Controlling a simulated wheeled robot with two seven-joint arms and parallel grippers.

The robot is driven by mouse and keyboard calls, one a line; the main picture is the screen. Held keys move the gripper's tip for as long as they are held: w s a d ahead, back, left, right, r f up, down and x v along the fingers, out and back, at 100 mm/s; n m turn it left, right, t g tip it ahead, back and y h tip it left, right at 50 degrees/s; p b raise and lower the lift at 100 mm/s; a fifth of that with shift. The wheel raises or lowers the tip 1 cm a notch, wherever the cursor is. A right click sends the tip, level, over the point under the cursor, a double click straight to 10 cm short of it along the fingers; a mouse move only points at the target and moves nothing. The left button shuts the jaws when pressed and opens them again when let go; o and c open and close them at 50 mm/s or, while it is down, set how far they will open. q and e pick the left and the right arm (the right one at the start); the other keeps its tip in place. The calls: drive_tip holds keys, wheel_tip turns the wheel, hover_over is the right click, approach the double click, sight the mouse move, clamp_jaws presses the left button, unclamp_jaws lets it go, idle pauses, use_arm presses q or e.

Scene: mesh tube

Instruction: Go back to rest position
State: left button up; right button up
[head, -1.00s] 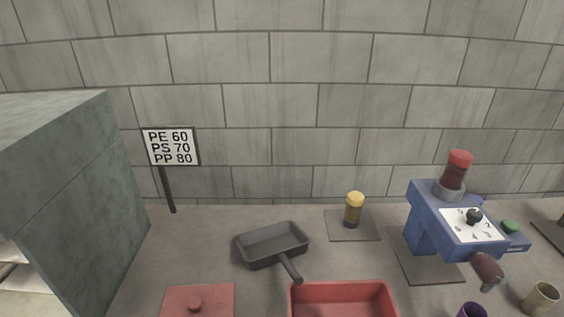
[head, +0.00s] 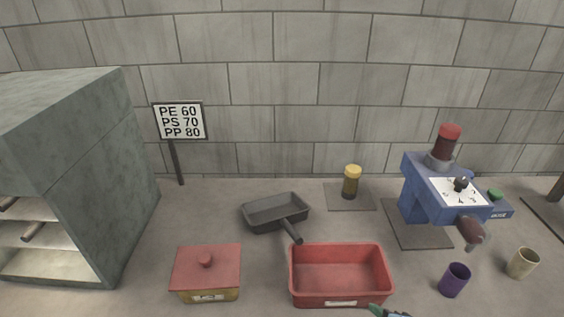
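Neither of my grippers can be made out clearly in the head view. A small green and grey-blue tip (head: 388,312) shows at the bottom edge, just in front of the red tray; I cannot tell what it is. The work surface (head: 215,220) in front of me holds a blue machine (head: 425,195) with a red-capped jar on top, a dark pan (head: 276,212), an empty red tray (head: 340,272) and a lidded box (head: 206,272) with a red lid.
A grey shelf cabinet (head: 95,170) stands at the left. A sign (head: 180,121) stands by the wall. A yellow-capped jar (head: 351,183) is on a mat. A purple cup (head: 454,279) and a beige cup (head: 522,262) stand at the front right.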

drive_tip(key=s+d+f+m+g+h, duration=0.1)
drive_tip(key=s+d+m+g, duration=0.15)
drive_tip(key=s+m, duration=0.4)
drive_tip(key=s+d+m+g, duration=0.2)
drive_tip(key=s+m+g, duration=0.25)
drive_tip(key=m, duration=0.25)
wheel_tip(320, 180, down, 29)
drive_tip(key=s+b, duration=0.3)
drive_tip(key=b, duration=0.1)
use_arm(q)
wheel_tip(320, 180, down, 7)
drive_tip(key=s+b, duration=0.1)
drive_tip(key=b, duration=0.2)
drive_tip(key=shift+f, duration=0.15)
use_arm(e)
drive_tip(key=s+d+f+g, duration=0.1)
drive_tip(key=s+d+f, duration=0.1)
drive_tip(key=s+f, duration=1.4)
wheel_tip(320, 180, down, 2)
drive_tip(key=shift+d+f+g, duration=0.1)
drive_tip(key=shift+d+g, duration=0.15)
drive_tip(key=shift+g, duration=0.15)
